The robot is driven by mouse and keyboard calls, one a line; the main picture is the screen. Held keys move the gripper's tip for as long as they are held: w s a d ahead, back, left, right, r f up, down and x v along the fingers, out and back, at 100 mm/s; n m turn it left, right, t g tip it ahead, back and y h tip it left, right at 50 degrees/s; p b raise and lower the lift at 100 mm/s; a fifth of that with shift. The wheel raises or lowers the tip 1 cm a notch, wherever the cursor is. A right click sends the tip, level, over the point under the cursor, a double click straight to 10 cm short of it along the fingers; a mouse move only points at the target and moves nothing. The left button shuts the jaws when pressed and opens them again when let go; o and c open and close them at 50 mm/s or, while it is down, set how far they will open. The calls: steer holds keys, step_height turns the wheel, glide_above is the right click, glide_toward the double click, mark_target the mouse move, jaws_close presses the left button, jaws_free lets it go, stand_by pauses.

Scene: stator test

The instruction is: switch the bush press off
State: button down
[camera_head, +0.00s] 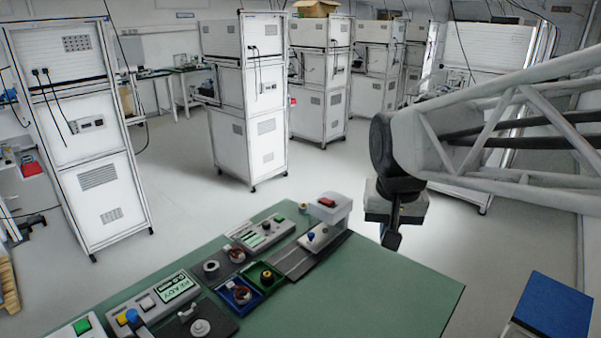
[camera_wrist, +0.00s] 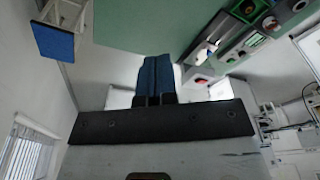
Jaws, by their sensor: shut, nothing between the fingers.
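The unit that looks like the bush press (camera_head: 335,214) stands at the far edge of the green bench, a pale housing with a red rocker switch (camera_head: 327,202) on top. A blue-topped part (camera_head: 311,237) sits at its front. In the wrist view the red switch (camera_wrist: 200,83) shows right of my fingers; which way the rocker is tipped is too small to tell. My gripper (camera_head: 391,240) is shut and empty, pointing down, right of the press and apart from it. In the wrist view its blue fingers (camera_wrist: 158,62) are together.
The bench's right side is clear. A blue-topped stand (camera_head: 556,305) is at right.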

steer(key=w+r+m, duration=0.2)
steer(key=w, duration=0.9)
steer(key=m+g, duration=0.3)
steer(key=m, duration=0.2)
glide_above(329, 201)
steer(key=a, duration=0.1)
step_height(329, 201, down, 7)
steer(key=shift+w+a+f+h, duration=0.1)
steer(key=shift+w+f+h, duration=0.3)
steer(key=shift+w+f, duration=0.3)
steer(key=f, duration=0.9)
steer(key=s+d+f, duration=0.1)
steer(key=f, duration=0.3)
steer(key=shift+s+d+f, duration=0.1)
steer(key=shift+f, duration=0.25)
